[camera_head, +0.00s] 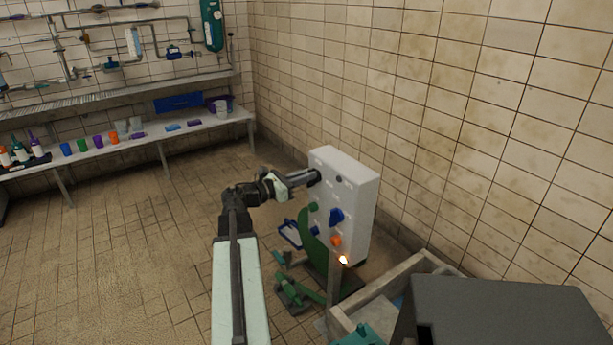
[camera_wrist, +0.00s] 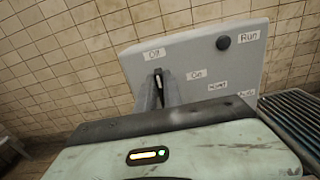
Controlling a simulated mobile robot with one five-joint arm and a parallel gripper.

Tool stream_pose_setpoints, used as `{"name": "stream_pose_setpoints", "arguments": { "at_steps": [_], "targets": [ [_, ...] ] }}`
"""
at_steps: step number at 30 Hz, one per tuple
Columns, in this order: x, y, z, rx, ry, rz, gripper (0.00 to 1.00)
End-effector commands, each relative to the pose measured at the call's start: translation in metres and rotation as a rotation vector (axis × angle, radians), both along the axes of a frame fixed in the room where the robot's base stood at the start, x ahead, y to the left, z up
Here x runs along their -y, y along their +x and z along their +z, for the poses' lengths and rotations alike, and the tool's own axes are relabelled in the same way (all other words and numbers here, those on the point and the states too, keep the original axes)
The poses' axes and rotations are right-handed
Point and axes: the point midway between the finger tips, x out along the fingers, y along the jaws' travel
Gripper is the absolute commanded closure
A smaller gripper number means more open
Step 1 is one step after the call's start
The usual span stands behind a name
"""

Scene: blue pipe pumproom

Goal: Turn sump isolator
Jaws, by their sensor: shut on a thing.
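A white control panel (camera_head: 352,190) stands by the right wall; in the wrist view it shows as a grey board (camera_wrist: 205,60) with small labels. My gripper (camera_head: 314,177) reaches its upper left face. In the wrist view my gripper (camera_wrist: 161,88) is shut on a small dark handle (camera_wrist: 159,75), which I take to be the sump isolator. The fingers hide most of it, so its exact angle cannot be told. A label that seems to read "Off" (camera_wrist: 154,55) is just above it, and another like "On" (camera_wrist: 196,75) is to its right.
A round black knob (camera_wrist: 223,42) sits near a "Run" label. Lower on the panel are a blue handle (camera_head: 336,216) and an orange knob (camera_head: 336,241). A green stand (camera_head: 318,250) and an open crate (camera_head: 382,292) are below. A bench (camera_head: 190,128) is at back left; floor at left is clear.

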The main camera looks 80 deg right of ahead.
Motion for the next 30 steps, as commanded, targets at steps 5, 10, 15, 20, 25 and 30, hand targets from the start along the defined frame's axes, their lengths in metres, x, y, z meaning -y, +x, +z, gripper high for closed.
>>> {"name": "stream_pose_setpoints", "arguments": {
  "at_steps": [5, 10, 15, 20, 25, 30],
  "targets": [
    [-0.001, -0.001, -0.0004, 0.042, -0.045, 0.0, 1.0],
    [-0.0024, -0.0025, -0.0008, 0.121, -0.128, -0.001, 1.0],
    [-0.0042, -0.0044, -0.0018, 0.226, -0.241, -0.002, 1.0],
    [-0.0058, -0.0061, -0.0029, 0.331, -0.353, -0.002, 1.0],
    [-0.0074, -0.0078, -0.0046, 0.441, -0.472, -0.002, 1.0],
    [-0.0088, -0.0092, -0.0065, 0.551, -0.59, -0.003, 1.0]
  ]
}}
